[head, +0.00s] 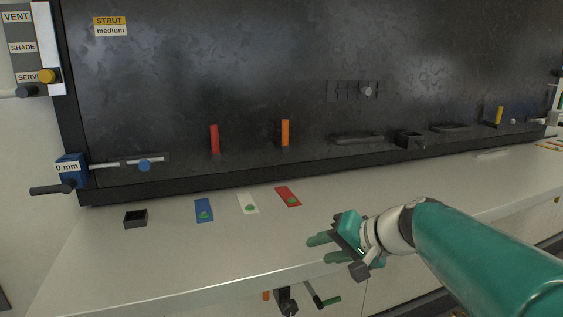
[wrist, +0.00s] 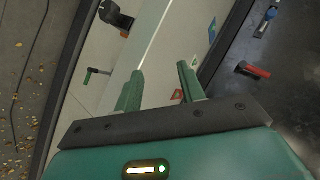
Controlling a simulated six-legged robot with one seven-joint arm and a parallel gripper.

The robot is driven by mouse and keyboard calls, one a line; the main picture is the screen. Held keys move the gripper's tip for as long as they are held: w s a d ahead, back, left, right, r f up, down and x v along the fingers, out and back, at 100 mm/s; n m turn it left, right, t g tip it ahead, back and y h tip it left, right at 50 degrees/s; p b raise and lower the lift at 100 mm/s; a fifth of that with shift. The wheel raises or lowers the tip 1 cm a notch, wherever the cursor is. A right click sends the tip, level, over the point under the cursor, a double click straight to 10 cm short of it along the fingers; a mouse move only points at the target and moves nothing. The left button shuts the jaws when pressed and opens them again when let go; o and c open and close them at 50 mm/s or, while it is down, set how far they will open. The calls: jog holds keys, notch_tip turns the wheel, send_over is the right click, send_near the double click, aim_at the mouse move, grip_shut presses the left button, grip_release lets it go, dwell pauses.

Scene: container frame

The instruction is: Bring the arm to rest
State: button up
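My gripper (head: 318,249) is at the end of my green arm (head: 480,250), over the front part of the white counter (head: 180,275). Its two fingers point left in the head view. In the wrist view my gripper (wrist: 160,85) shows its two green fingers apart, with nothing between them. The gripper is open and empty. It appears to be above the counter and clear of the coloured cards.
Blue (head: 204,210), white (head: 248,203) and red (head: 288,196) cards with green pieces lie on the counter, near a small black box (head: 136,218). Red (head: 214,139) and orange (head: 285,133) handles stand by the dark panel (head: 230,70). A lever (head: 322,297) hangs below the counter's front edge.

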jog(key=s+d+f+n+h, duration=0.1)
jog(key=s+d+f+h, duration=0.2)
jog(key=s, duration=0.6)
jog(key=s+d+f+n+g+h, duration=0.1)
jog(key=s+f+h, duration=0.4)
jog(key=s, duration=0.5)
jog(key=d+n, duration=0.1)
jog(key=d, duration=0.1)
jog(key=shift+d, duration=0.35)
jog(key=shift+s+a, duration=0.15)
jog(key=shift+a, duration=0.05)
